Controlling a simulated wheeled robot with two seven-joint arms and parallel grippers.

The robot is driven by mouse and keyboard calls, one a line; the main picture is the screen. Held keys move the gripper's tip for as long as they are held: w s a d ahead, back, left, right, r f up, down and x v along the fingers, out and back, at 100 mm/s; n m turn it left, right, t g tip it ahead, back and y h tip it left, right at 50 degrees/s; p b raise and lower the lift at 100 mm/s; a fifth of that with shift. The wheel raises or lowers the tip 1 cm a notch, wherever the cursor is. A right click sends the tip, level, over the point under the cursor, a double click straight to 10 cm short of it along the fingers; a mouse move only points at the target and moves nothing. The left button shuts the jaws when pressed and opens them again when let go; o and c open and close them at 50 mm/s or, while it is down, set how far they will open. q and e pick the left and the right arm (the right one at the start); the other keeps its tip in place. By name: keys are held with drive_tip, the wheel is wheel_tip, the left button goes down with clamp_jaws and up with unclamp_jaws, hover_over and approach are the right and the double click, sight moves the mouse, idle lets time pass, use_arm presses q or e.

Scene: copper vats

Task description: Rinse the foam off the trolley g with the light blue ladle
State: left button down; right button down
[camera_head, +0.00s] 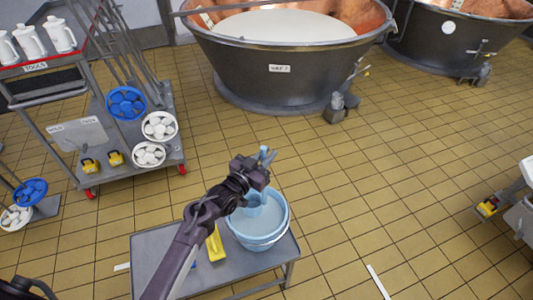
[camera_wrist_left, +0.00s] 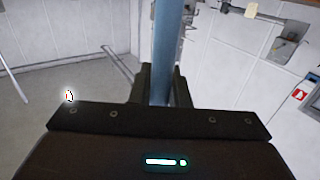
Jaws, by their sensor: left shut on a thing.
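My left gripper (camera_head: 262,168) is shut on the light blue ladle (camera_head: 255,203). The ladle's bowl is at the mouth of a light blue bucket (camera_head: 262,241), and my gripper is above it. The bucket holds pale liquid. In the left wrist view the ladle's handle (camera_wrist_left: 167,50) runs up between the fingers. A trolley (camera_head: 518,215) is cut off at the right edge, and a tall tools trolley (camera_head: 150,170) stands at the left. I cannot read a letter g on either, and no foam is clear. My right gripper is out of view.
The bucket stands on a low grey table (camera_head: 150,255) with a yellow object (camera_head: 215,243) beside it. Copper vats (camera_head: 280,72) stand at the back. Blue and white wheel-like parts (camera_head: 126,103) sit by the left trolley. The tiled floor to the right is mostly clear.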

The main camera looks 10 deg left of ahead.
use_arm(q)
wheel_tip(320, 180, down, 13)
drive_tip(key=b, duration=0.9)
idle(0.6)
wheel_tip(320, 180, up, 20)
drive_tip(key=p, duration=1.7)
drive_tip(key=shift+r+p, duration=0.25)
drive_tip(key=shift+p, duration=0.15)
